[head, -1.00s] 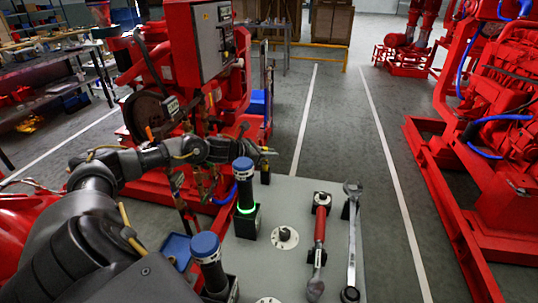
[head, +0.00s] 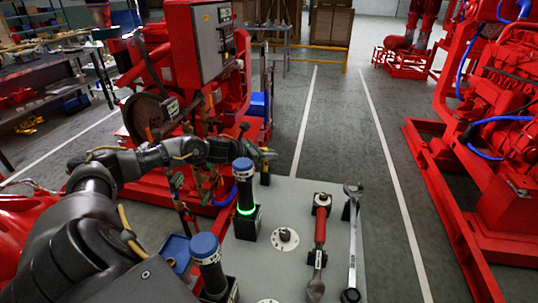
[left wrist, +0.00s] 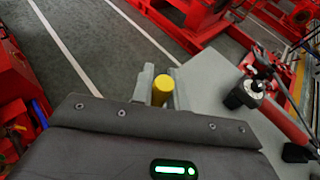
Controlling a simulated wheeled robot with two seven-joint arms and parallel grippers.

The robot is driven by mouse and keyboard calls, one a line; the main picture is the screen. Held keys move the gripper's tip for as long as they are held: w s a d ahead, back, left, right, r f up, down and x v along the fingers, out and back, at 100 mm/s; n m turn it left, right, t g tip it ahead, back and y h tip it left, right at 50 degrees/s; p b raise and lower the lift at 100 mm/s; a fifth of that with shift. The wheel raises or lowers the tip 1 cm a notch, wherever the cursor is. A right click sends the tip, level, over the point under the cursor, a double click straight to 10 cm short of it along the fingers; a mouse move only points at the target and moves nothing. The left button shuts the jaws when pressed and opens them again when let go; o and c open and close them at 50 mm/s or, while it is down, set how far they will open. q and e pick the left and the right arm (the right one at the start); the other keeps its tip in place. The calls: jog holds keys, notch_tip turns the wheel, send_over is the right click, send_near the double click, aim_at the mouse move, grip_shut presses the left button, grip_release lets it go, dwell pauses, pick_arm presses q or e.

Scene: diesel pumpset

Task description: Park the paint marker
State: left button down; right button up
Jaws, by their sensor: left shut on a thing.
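The paint marker shows in the left wrist view as a yellow round end (left wrist: 163,88) between the two pale fingers of my left gripper (left wrist: 160,91). The fingers are shut on it. The rest of the marker is hidden behind the wrist housing. My right gripper is not in view.
Two blue-topped black cylinders stand in holders, one with a green ring (head: 244,187), one nearer (head: 207,260). A red-handled tool (head: 320,235) and a long wrench (head: 353,240) lie to the right. A round metal fitting (head: 285,239) is mid-table. Red pump machinery (head: 190,75) stands behind.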

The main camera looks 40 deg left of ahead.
pick_arm(q)
jog(key=shift+f+b, duration=0.3)
jog(key=shift+f, duration=0.05)
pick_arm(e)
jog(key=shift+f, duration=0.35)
